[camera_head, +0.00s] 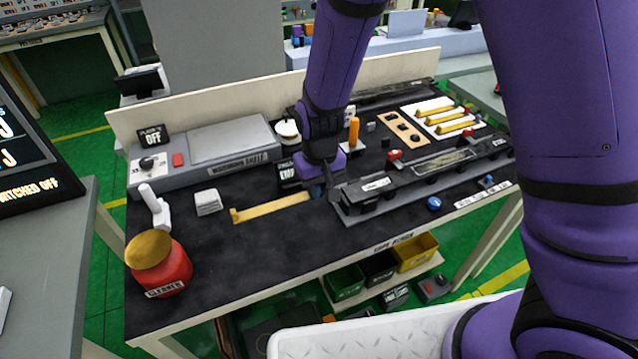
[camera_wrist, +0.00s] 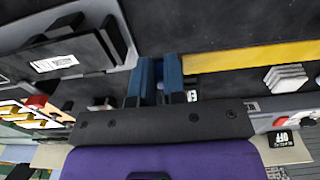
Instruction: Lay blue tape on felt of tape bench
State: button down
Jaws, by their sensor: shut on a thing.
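My gripper (camera_head: 320,190) points down low over the dark felt (camera_head: 215,265) of the bench, at the right end of a long yellow strip (camera_head: 272,207). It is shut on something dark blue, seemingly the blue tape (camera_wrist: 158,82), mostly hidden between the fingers. In the wrist view the yellow strip (camera_wrist: 250,57) runs right from beside the fingers. I cannot tell whether the blue thing touches the felt.
A black fixture on a grey base (camera_head: 375,200) stands just right of my gripper. A white block (camera_head: 208,202), a white-handled tool (camera_head: 155,205) and a red jar (camera_head: 160,268) stand left. A grey console (camera_head: 215,150) lies behind. The front-left felt is clear.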

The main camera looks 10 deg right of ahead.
aim_at(319, 219)
jog(key=shift+f, duration=4.1)
jog(key=c, duration=1.1)
grip_release()
jog(key=shift+r, duration=0.1)
notch_tip(319, 219, up, 11)
jog(key=shift+f, duration=0.2)
